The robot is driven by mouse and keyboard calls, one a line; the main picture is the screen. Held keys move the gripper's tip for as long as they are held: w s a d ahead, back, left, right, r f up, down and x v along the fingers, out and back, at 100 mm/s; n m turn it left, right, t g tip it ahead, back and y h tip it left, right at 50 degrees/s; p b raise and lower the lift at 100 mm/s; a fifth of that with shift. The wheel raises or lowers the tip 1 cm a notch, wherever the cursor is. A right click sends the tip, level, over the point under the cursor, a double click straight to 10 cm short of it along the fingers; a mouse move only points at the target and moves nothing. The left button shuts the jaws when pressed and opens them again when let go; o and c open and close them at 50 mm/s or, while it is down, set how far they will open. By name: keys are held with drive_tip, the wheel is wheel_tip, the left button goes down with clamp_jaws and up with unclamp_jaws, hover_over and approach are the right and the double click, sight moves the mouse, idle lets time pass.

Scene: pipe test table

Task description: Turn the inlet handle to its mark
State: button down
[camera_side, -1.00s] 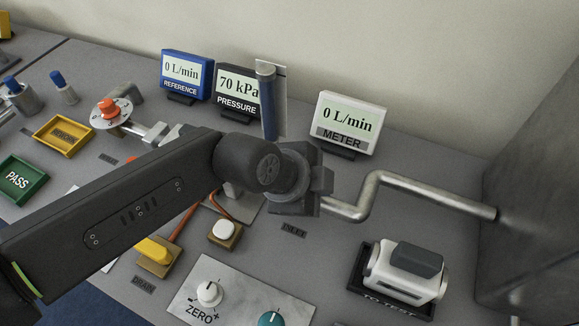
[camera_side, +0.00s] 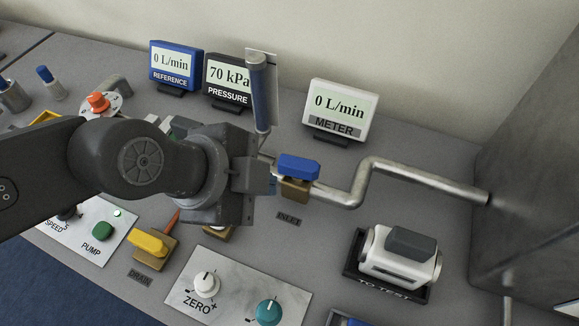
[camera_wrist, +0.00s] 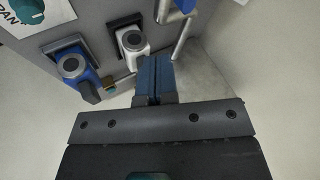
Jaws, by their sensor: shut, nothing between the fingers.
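The blue inlet handle (camera_side: 299,165) sits on top of a brass valve body (camera_side: 295,189) in the pipe, above the INLET label (camera_side: 289,219). The handle lies roughly along the pipe; I cannot make out its mark. In the side view my gripper (camera_side: 270,181) is just left of the valve, and I cannot tell whether it touches. In the wrist view my gripper (camera_wrist: 154,68) has its blue fingers shut together with nothing between them. A bit of blue at the top edge there may be the handle.
A silver pipe (camera_side: 420,178) runs right to a grey tank (camera_side: 530,190). A white meter (camera_side: 400,252) sits in the TO TEST tray. The METER display (camera_side: 340,110) reads 0 L/min. A yellow drain handle (camera_side: 148,243) and a dial panel (camera_side: 238,285) are in front. An upright blue-grey cylinder (camera_side: 261,95) stands behind.

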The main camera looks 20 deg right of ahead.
sight(299, 169)
drive_tip(key=w+x, duration=0.2)
drive_tip(key=x, duration=0.9)
drive_tip(key=shift+d, duration=0.35)
drive_tip(key=shift+w+f, duration=0.1)
drive_tip(key=shift+d, duration=0.7)
idle(0.9)
drive_tip(key=shift+d, duration=0.95)
drive_tip(key=shift+w+d, duration=0.2)
drive_tip(key=shift+w, duration=0.05)
idle(0.4)
